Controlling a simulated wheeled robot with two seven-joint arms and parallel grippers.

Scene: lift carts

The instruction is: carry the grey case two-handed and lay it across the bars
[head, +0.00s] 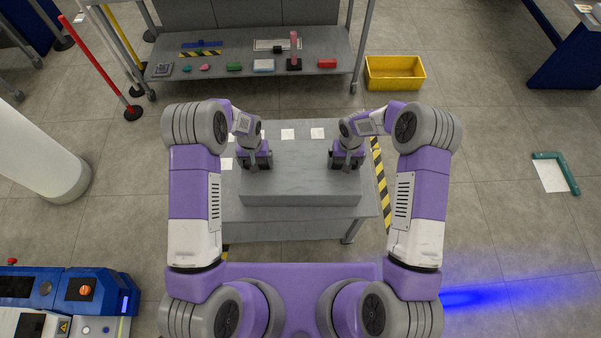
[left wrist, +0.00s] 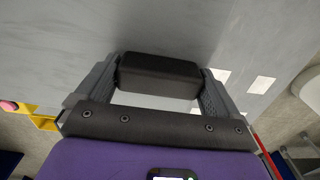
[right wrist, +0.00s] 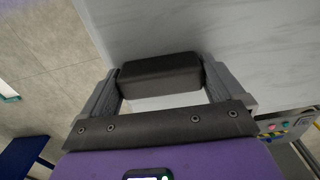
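The grey case (head: 301,168) is a long flat box over a grey table (head: 290,227) in front of me. I cannot tell whether it rests on the top or is just clear of it. My left gripper (head: 256,163) is at the case's left end, its fingers on both sides of a black block-shaped handle (left wrist: 158,75). My right gripper (head: 347,160) is at the right end, its fingers likewise against a black handle (right wrist: 160,74). Both grippers look shut on these handles. I cannot make out any bars.
White squares (head: 288,134) lie on the table behind the case. A shelf cart (head: 225,70) with small items and a yellow bin (head: 394,73) stand farther back. A white column (head: 40,150) is at left and a blue machine (head: 65,297) at lower left. Floor at right is mostly clear.

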